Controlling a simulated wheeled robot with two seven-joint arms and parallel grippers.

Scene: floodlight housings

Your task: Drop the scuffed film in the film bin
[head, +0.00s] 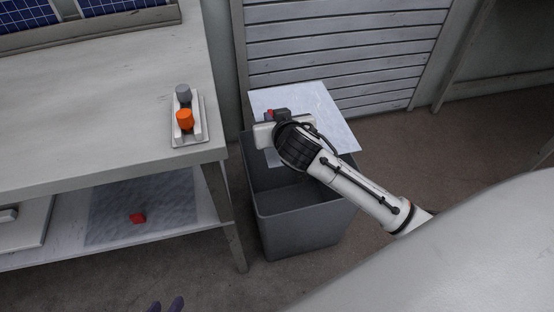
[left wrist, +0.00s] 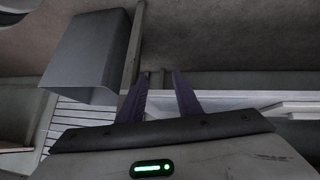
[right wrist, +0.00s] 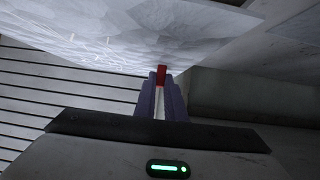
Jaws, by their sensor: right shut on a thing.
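The scuffed film (head: 330,112) is a pale, translucent sheet with light scratches and a red tab. It hangs over the back of the grey film bin (head: 300,222), above its rim. In the right wrist view the film (right wrist: 130,35) fills the top, and my right gripper (right wrist: 160,88) is shut on its red tab (right wrist: 161,72). In the head view my right gripper (head: 272,117) is above the bin's back left part. My left gripper (left wrist: 158,82) is empty, its purple fingers apart; its tips (head: 165,305) show at the head view's bottom edge.
A workbench (head: 100,110) stands left of the bin, with a white tray (head: 187,138) holding an orange and a grey knob. Its lower shelf bears a dark sheet (head: 115,215) with a red piece (head: 138,217). A slatted panel (head: 345,40) is behind the bin.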

